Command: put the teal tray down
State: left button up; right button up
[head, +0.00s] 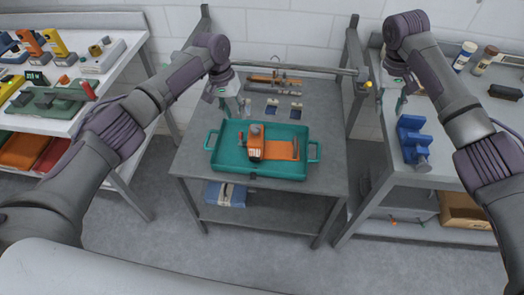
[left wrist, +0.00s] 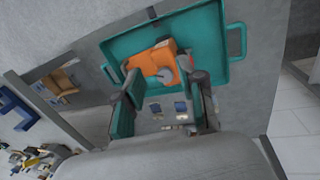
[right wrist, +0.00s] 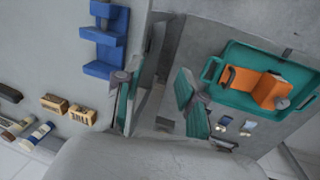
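The teal tray (head: 230,168) rests flat on the middle grey table (head: 325,190), with a handle at each short end. An orange device (head: 272,148) with a grey knob lies in it. The tray also shows in the left wrist view (left wrist: 120,45) and the right wrist view (right wrist: 240,52). My left gripper (head: 236,110) is open and empty above the table, behind the tray's left part and apart from its handles; its fingers also show in the left wrist view (left wrist: 165,105). My right gripper (head: 398,98) is open and empty, to the right of the tray, near the right bench; its fingers frame a gap (right wrist: 157,105).
The left shelf (head: 110,75) holds several tools. The right bench (head: 455,165) carries a blue block-like fixture (head: 410,138) and bottles. A rail with a hook and small parts (head: 272,108) lie behind the tray. A blue box (head: 225,194) is on the lower shelf.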

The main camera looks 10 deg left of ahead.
jog(key=shift+w+a+r, duration=0.1)
jog(key=shift+a+r, duration=0.1)
jog(key=shift+r, duration=0.45)
jog(key=shift+a+r, duration=0.15)
jog(key=shift+r, duration=0.45)
jog(key=shift+d, duration=0.1)
